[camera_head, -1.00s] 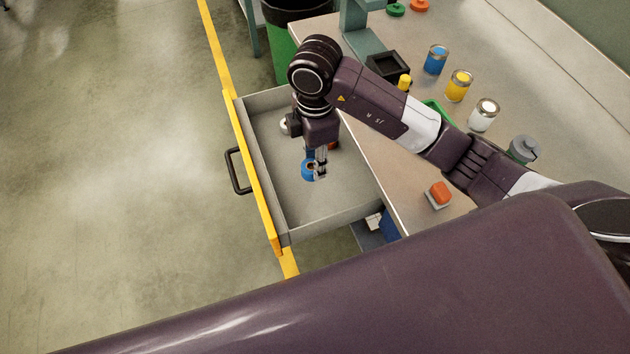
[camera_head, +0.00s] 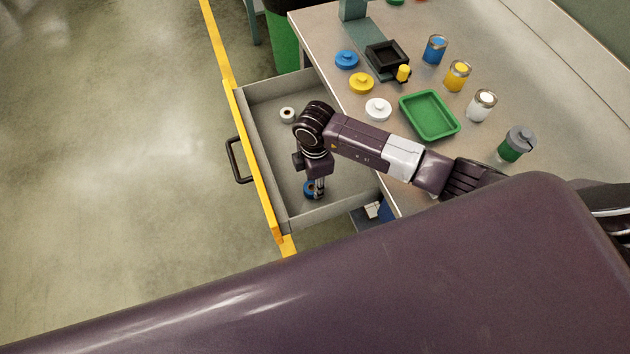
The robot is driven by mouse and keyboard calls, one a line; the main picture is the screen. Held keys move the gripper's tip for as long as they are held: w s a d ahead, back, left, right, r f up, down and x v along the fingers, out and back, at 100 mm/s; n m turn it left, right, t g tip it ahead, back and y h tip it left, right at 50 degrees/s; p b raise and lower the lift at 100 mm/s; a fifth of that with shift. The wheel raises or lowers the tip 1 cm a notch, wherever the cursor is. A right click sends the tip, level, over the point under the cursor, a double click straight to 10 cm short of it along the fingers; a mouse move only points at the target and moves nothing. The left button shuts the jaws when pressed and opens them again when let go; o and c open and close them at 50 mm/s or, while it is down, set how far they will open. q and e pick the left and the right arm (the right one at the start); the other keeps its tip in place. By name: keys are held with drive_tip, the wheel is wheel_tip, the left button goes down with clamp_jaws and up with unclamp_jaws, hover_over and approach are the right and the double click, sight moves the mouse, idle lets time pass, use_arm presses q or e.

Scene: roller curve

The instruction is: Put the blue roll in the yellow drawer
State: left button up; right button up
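The yellow drawer (camera_head: 254,165) is pulled out, with a yellow front, a black handle and a grey inside. The blue roll (camera_head: 308,190) is inside its walls near the front right corner. My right gripper (camera_head: 319,192) points down into the drawer beside the roll and appears shut on it. The fingers are small and partly hidden; whether the roll touches the drawer floor I cannot tell. My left gripper is not in view.
A white roll (camera_head: 287,115) lies in the drawer's far part. The worktop holds a green tray (camera_head: 429,115), a black box (camera_head: 387,56), blue, yellow and white lids, and several cans. My forearm spans the drawer's right side and the worktop edge.

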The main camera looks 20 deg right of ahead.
drive_tip(key=o, duration=0.6)
drive_tip(key=shift+f, duration=0.15)
drive_tip(key=o, duration=0.5)
drive_tip(key=shift+r, duration=0.55)
wheel_tip(320, 180, up, 11)
drive_tip(key=shift+r+b, duration=0.15)
drive_tip(key=shift+b, duration=0.7)
